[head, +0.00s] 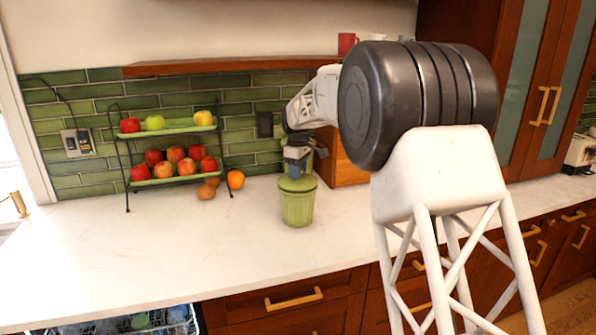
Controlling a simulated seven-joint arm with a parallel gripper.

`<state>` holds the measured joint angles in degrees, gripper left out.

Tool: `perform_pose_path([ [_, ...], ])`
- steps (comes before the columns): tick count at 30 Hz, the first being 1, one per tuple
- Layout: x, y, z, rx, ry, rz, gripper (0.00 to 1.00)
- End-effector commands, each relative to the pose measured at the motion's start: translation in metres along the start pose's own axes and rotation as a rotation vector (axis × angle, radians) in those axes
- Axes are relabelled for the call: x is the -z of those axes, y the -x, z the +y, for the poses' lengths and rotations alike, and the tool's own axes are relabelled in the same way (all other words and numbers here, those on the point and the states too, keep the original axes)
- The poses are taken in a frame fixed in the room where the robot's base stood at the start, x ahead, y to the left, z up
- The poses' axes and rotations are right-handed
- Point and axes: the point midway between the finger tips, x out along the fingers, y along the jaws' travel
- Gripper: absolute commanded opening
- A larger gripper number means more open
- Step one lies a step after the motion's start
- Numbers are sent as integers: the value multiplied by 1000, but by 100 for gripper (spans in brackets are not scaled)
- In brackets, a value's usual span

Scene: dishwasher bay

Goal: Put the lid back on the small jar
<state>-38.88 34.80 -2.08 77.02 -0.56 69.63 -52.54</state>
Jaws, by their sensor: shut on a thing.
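The small green jar (297,208) stands upright on the white counter, near the middle of the head view. Its green lid (298,184) is at the jar's mouth, level as far as I can see. I cannot tell whether it is fully seated or slightly above the rim. My gripper (296,168) comes down from above and is shut on the lid at its top. The fingertips are small and partly hidden against the lid.
A two-tier fruit stand (118,150) with apples stands left of the jar, with loose fruit (235,179) beside it. A wooden box (345,165) is behind my arm. The counter (170,250) is clear at left front. An open dishwasher rack (140,322) shows below.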

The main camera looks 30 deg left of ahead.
Motion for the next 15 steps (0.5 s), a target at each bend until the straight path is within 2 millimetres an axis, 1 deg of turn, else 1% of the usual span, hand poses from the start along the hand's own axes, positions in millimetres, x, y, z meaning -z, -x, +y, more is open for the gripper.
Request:
perform_pose_path([
  [12,0,0,0,-1,0,0,0],
  [13,0,0,0,-1,0,0,46],
  [15,0,0,0,-1,0,0,56],
])
